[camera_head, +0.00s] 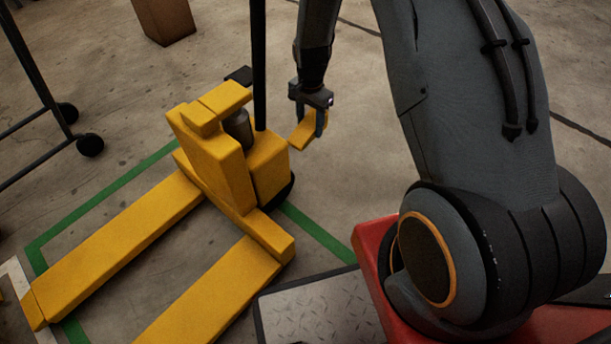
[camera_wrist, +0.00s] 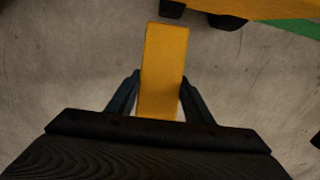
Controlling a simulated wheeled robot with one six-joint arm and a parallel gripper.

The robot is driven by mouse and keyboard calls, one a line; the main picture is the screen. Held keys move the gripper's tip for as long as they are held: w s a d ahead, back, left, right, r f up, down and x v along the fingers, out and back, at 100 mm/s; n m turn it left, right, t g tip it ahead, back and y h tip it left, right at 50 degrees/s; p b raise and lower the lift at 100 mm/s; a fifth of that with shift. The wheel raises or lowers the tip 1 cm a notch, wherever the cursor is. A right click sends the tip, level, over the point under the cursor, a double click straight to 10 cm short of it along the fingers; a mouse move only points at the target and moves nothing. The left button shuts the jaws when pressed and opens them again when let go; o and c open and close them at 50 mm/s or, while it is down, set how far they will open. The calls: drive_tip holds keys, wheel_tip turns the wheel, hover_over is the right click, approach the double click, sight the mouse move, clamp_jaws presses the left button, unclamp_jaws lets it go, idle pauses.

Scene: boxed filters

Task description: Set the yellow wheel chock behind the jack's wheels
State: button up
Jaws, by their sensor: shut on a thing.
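The yellow wheel chock (camera_head: 303,132) is held between the fingers of my gripper (camera_head: 310,118), to the right of the jack's body. In the wrist view the chock (camera_wrist: 164,65) is a yellow block reaching forward from between the two dark fingers of my gripper (camera_wrist: 160,100). The yellow pallet jack (camera_head: 222,150) stands on the floor with its forks toward the lower left. One dark wheel (camera_head: 284,190) shows partly under its body. In the wrist view dark wheels (camera_wrist: 222,20) show under the jack's yellow edge. I cannot tell whether the chock touches the floor.
Green floor lines (camera_head: 100,205) run around the jack. A black wheeled rack (camera_head: 40,85) stands at the left and a brown box (camera_head: 165,18) at the back. A grey tread plate (camera_head: 315,310) lies at the bottom.

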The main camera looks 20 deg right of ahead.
sight(309, 130)
wheel_tip(309, 130, down, 3)
drive_tip(key=shift+w+f+b, duration=0.1)
drive_tip(key=shift+w+b, duration=0.05)
drive_tip(key=shift+b, duration=0.45)
wheel_tip(309, 130, down, 18)
drive_tip(key=b, duration=0.8)
drive_tip(key=shift+r+b, duration=0.2)
drive_tip(key=shift+b, duration=0.2)
drive_tip(key=shift+f, duration=0.1)
drive_tip(key=o, duration=1.4)
wheel_tip(309, 130, up, 12)
drive_tip(key=p, duration=0.6)
drive_tip(key=shift+p, duration=0.35)
